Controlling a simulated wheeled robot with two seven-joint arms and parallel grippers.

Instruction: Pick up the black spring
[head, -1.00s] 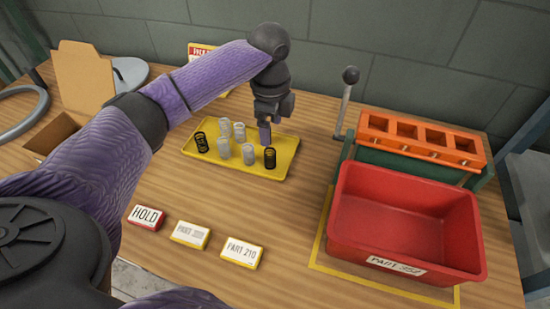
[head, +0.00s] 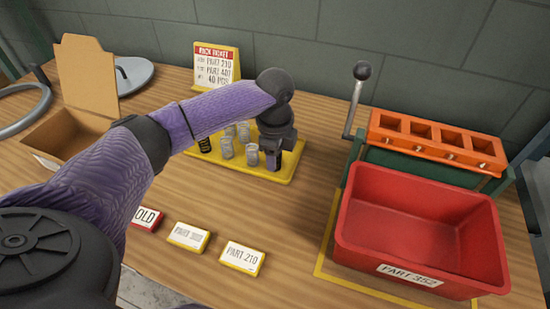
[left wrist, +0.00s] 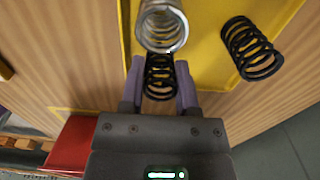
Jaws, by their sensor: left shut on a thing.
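My left gripper (head: 273,158) is over the right end of the yellow tray (head: 288,172) and is shut on a black spring. In the left wrist view, this black spring (left wrist: 160,77) sits between the two purple fingertips (left wrist: 160,82), just below a silver spring (left wrist: 163,24). In the head view the gripper mostly hides the held spring. A second black spring (left wrist: 250,48) is on the tray, apart from the fingers; it also shows in the head view (head: 204,146) at the tray's left end. My right gripper is not in view.
Several silver springs (head: 226,148) stand on the tray beside the gripper. A red bin (head: 420,235) and an orange slotted rack (head: 437,140) are at right. An open cardboard box (head: 80,135) is at left. Label blocks (head: 242,257) lie in front.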

